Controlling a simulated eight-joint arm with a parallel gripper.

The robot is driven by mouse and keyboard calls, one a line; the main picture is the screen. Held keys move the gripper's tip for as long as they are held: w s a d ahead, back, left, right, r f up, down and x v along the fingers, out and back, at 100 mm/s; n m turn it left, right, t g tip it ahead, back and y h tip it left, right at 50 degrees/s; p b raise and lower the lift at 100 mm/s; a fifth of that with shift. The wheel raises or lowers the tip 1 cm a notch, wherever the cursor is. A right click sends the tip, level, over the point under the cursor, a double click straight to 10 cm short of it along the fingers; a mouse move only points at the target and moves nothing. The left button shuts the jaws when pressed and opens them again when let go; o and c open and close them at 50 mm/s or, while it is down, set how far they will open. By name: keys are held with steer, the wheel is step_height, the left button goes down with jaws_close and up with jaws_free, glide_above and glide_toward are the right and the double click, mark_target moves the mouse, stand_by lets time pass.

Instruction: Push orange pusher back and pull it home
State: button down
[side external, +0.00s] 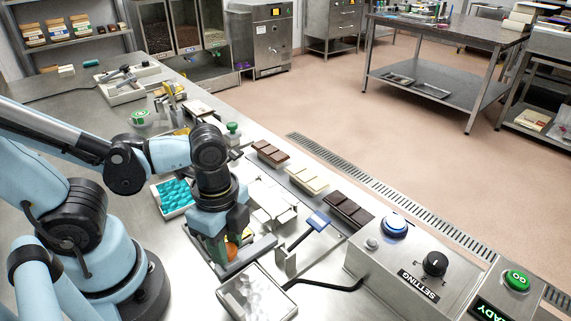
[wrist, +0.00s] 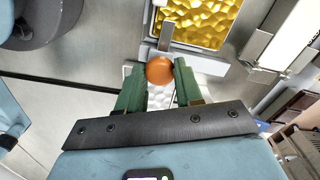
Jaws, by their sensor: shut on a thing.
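The orange pusher's round knob (wrist: 160,70) sits between the green fingertips of my gripper (wrist: 159,82) in the wrist view. The fingers are closed in on it from both sides. A grey metal bar (wrist: 167,30) runs from the knob toward a tray of gold pieces (wrist: 208,18). In the side view my gripper (side external: 222,243) points down over the steel bench, and a bit of the orange knob (side external: 231,252) shows by the fingers. The rest of the pusher is mostly hidden there by my gripper.

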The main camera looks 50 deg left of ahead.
steer(key=shift+w, duration=4.45)
steer(key=c, duration=0.7)
jaws_free()
steer(key=shift+c, duration=0.2)
steer(key=shift+s, duration=0.1)
step_height(320, 180, up, 12)
steer(key=w+a+f+n+t, duration=0.2)
steer(key=a+n+t, duration=0.4)
steer(key=n, duration=0.7)
steer(key=shift+a+f+n+t, duration=0.25)
steer(key=shift+f+n+t, duration=0.05)
steer(key=shift+f+t, duration=0.3)
